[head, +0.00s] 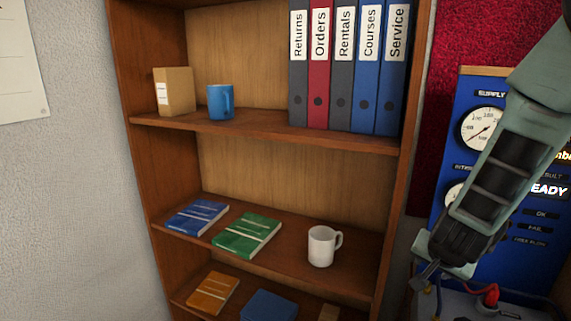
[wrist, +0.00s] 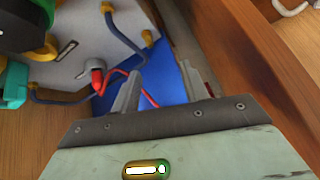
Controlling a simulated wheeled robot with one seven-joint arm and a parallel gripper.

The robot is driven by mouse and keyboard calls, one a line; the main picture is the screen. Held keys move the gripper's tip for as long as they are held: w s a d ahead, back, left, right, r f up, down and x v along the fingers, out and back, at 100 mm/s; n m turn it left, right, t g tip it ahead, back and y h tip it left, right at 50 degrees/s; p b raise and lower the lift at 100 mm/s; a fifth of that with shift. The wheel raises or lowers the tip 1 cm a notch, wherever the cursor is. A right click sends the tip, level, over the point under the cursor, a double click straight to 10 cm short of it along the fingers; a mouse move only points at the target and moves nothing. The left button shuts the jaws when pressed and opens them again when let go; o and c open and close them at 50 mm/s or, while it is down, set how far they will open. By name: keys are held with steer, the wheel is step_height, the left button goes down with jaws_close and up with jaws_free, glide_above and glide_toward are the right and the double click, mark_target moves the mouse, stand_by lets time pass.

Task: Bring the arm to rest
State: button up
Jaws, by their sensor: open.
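My gripper (head: 428,278) hangs at the lower right in the head view, in front of the blue test panel (head: 468,112) and to the right of the shelf. In the wrist view its two fingers (wrist: 153,98) stand apart with nothing held between them. My arm slopes down from the top right and covers part of the panel. The gripper's fingertips are small and dark in the head view.
A wooden bookshelf (head: 408,120) holds binders, a blue mug (head: 221,102), a white mug (head: 322,246), and blue (head: 196,217) and green (head: 247,235) books. Below the gripper, a grey bench carries hoses and a red fitting (wrist: 97,80). A wall lies left.

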steer(key=s+a+r+n+g+y, duration=0.1)
steer(key=s+r+n+g+y, duration=0.4)
steer(key=s+n, duration=0.6)
steer(key=s+a+f+n+g+h+b, duration=0.1)
steer(key=s+a+n+b, duration=0.3)
steer(key=s+a, duration=1.2)
steer(key=shift+a+f+n+b, duration=0.3)
steer(key=shift+a+n, duration=0.5)
steer(key=shift+a, duration=0.45)
steer(key=shift+c, duration=1)
steer(key=shift+d, duration=0.1)
